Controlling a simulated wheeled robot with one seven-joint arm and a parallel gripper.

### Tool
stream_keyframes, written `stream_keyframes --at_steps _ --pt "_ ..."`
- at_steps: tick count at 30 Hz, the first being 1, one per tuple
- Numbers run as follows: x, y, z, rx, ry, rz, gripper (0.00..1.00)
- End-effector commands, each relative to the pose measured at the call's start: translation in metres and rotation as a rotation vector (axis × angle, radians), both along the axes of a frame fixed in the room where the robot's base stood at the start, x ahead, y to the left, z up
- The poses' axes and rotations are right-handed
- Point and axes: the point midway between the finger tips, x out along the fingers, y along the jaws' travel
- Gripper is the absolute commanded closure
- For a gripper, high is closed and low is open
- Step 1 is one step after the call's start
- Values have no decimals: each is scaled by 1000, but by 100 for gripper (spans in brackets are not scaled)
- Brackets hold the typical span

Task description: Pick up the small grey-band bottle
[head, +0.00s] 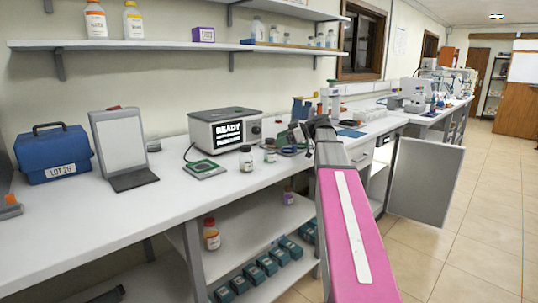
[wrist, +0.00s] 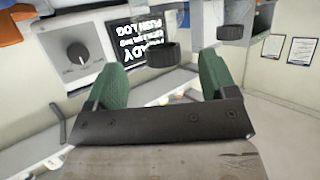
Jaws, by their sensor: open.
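Two small clear bottles with dark caps stand on the bench in the head view: one with a pale label (head: 246,159) in front of the instrument, and one (head: 270,151) to its right, nearer my gripper. I cannot tell for sure which has the grey band. In the wrist view, which is upside down, my gripper (wrist: 162,73) is open, with green fingers apart. A black bottle cap (wrist: 161,55) shows between the fingers, beyond them and not gripped. A second black cap (wrist: 230,33) shows to the right, outside the fingers.
A grey instrument (head: 222,131) with a READY display stands behind the bottles. A green-topped pad (head: 204,170) lies left of them. A blue case (head: 54,155) and tilted panel (head: 121,140) stand farther left. A lower shelf holds several teal boxes (head: 268,264). The front left of the bench is clear.

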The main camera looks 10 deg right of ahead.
Motion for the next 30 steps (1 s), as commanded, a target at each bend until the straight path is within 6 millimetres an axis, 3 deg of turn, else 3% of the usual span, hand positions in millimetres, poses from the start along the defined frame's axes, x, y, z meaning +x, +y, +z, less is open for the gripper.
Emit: stream_keyframes --at_steps 5,15,22,23,27,30 --pt "2 9 -4 -1 0 0 22" --pt "12 47 -20 -1 2 1 22" --pt "13 49 -21 -1 1 -1 22" --pt "13 49 -21 -1 1 -1 29" --pt "13 49 -21 -1 1 -1 74" --pt "13 49 -21 -2 1 -1 75"
